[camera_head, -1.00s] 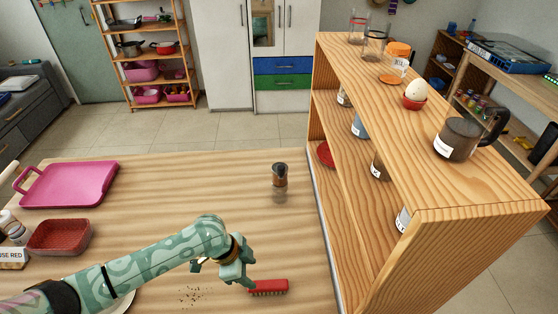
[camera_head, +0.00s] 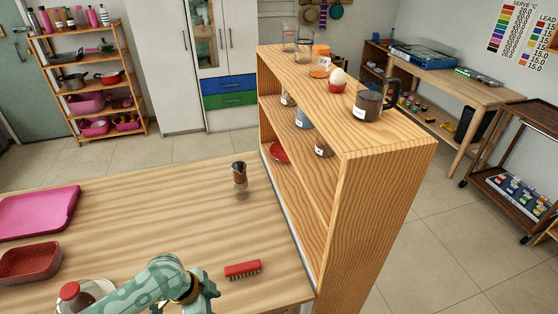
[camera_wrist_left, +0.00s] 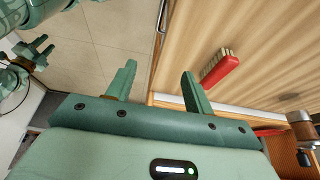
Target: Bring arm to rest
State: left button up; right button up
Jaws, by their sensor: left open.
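My left gripper (camera_head: 207,296) is low in the head view, over the near part of the wooden table. Its two green fingers stand apart with nothing between them in the left wrist view (camera_wrist_left: 158,85). A red brush (camera_head: 242,269) lies on the table to the right of the gripper, clear of it. The brush also shows in the left wrist view (camera_wrist_left: 220,68), beyond the right-hand finger. Green parts of my own body (camera_wrist_left: 32,55) show at the left edge of the wrist view; I cannot tell a right jaw's state there.
A brown-topped shaker (camera_head: 240,175) stands mid-table. A pink tray (camera_head: 40,212) and red basket (camera_head: 30,262) are left.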

pick_arm(q)
jog(key=s+d+r+t, duration=0.3)
jog(key=s+d+r, duration=0.1)
jog(key=s+a+r+n+t+y, duration=0.1)
jog(key=s+a+r+n+y, duration=0.35)
jog(key=a, duration=0.45)
jog(key=s+a+r+n+t+y, duration=0.25)
jog(key=s+a+r+y, duration=0.2)
jog(key=a, duration=0.45)
jog(key=s+d+f+n+g+h+b, duration=0.1)
jog(key=s+d+f+g, duration=0.1)
jog(key=f, duration=1.2)
jog(key=s+d+f+g+h+b, duration=0.1)
jog(key=d+f+g+h+b, duration=0.15)
jog(key=f, duration=1.05)
jog(key=s+f+n+g+h+b, duration=0.1)
jog(key=s+f+n+g+b, duration=0.1)
jog(key=s+f, duration=1.7)
jog(key=shift+s+d+f+n, duration=0.15)
jog(key=shift+s+f+n, duration=0.1)
jog(key=shift+s+n, duration=0.4)
pick_arm(e)
jog(key=f, duration=0.2)
jog(key=s+f, duration=0.1)
jog(key=f, duration=0.2)
jog(key=shift+s+f, duration=0.3)
jog(key=shift+f, duration=0.05)
